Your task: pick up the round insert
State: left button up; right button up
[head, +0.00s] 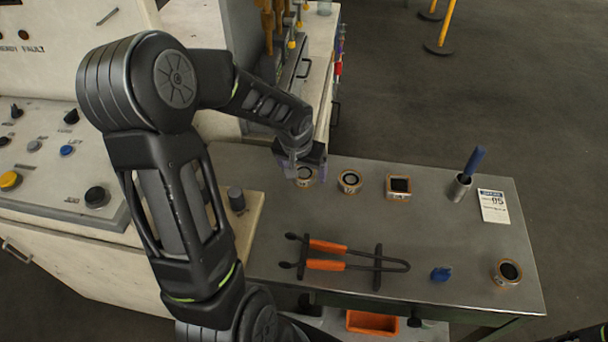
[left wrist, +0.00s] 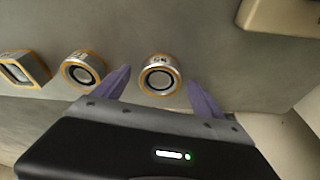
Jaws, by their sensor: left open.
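A round insert (head: 305,176), a short metal ring with an orange-tan band and a dark centre, stands on the metal table, partly hidden by my left gripper (head: 306,170). In the left wrist view this round insert (left wrist: 160,76) lies between the two spread purple fingers of my left gripper (left wrist: 158,78), with gaps on both sides. The gripper is open and empty. A second round insert (head: 350,181) stands just to the right; it also shows in the left wrist view (left wrist: 82,69). A square insert (head: 398,187) stands beyond it. My right gripper does not show.
A control panel (head: 50,160) stands left.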

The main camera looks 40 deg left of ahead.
pick_arm(q)
grip_shut()
dwell(1.0)
jog(key=shift+r, duration=0.1)
